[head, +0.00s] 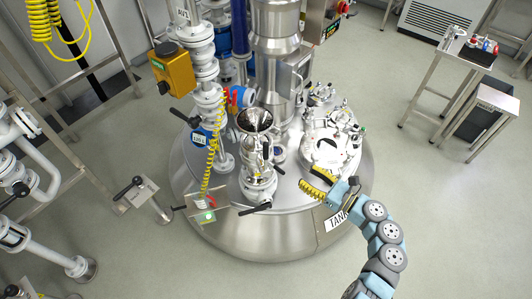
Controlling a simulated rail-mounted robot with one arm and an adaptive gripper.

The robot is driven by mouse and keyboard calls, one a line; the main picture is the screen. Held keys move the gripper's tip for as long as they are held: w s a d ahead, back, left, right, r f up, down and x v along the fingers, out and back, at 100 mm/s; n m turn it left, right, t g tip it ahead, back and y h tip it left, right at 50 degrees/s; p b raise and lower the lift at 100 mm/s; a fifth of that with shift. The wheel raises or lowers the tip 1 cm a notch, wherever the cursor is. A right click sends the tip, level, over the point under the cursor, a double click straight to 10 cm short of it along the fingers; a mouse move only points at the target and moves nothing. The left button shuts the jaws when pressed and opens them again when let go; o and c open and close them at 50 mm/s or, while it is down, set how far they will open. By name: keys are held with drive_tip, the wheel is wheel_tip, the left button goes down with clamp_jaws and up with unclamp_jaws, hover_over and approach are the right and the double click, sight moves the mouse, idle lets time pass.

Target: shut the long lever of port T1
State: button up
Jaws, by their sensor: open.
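A steel funnel (254,121) sits on top of a valved port (258,181) on the round tank lid. A lever with a black handle (257,208) sticks out low at the port's front. No T1 label is readable, so I cannot tell for sure that this is port T1 or its long lever. My gripper (324,179) is to the right of this port, over the lid's front right part and near the round hatch. It is apart from the lever. It appears empty, and its fingers are small and hard to make out.
A yellow coiled cable (210,165) hangs left of the port. A steel side table (466,55) stands at right.

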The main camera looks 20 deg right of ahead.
sight(266, 150)
drive_tip(key=b+x, duration=0.3)
drive_tip(key=x, duration=1.4)
drive_tip(key=shift+w+a, duration=0.1)
clamp_jaws()
